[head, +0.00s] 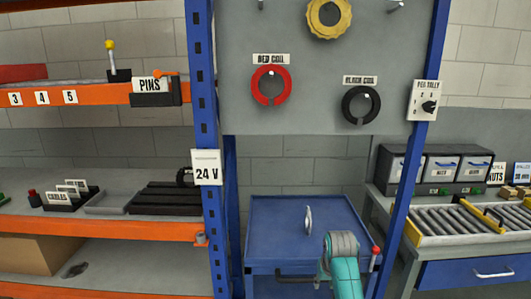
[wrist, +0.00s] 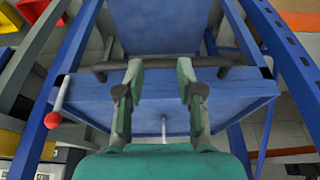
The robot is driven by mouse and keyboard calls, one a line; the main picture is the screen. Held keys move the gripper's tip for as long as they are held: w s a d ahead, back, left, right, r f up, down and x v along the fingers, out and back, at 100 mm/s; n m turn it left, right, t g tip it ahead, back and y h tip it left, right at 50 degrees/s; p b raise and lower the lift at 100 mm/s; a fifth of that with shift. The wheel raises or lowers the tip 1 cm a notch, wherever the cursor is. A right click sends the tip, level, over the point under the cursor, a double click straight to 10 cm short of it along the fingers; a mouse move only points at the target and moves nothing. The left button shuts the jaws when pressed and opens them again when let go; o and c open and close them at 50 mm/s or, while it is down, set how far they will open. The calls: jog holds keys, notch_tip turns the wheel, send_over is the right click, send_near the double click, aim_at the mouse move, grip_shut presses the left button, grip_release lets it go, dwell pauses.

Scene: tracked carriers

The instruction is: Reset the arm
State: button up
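My gripper (wrist: 160,82) shows in the wrist view with its two green fingers well apart and nothing between them. It faces the blue cart (wrist: 90,92), whose dark handle bar (wrist: 112,66) runs across behind the fingertips. Whether the fingers touch the bar I cannot tell. In the head view my teal arm (head: 345,278) rises at the bottom, in front of the blue cart (head: 270,212). The fingers cannot be made out there.
A red-knobbed lever (head: 376,252) stands at the cart's right side; a grey upright piece (head: 308,220) stands on its top. Blue posts (head: 201,110) flank it. Orange-edged shelves (head: 90,228) lie left, a roller conveyor (head: 455,222) right. A red coil (head: 258,88) and black coil (head: 348,105) hang above.

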jog(key=s+f+t, duration=0.4)
jog(key=s+f, duration=1.6)
jog(key=s+f+t, duration=0.1)
jog(key=s+t, duration=0.1)
jog(key=s, duration=0.9)
jog(key=s+r+t, duration=0.1)
jog(key=s+r, duration=0.3)
jog(key=s, duration=0.5)
jog(key=s+r+t, duration=0.1)
jog(key=s+r, duration=0.3)
jog(key=s, duration=0.5)
jog(key=s+r+t, duration=0.3)
jog(key=s+r, duration=0.9)
jog(key=r, duration=0.4)
jog(key=shift+w+a, duration=0.1)
jog(key=shift+c, duration=0.2)
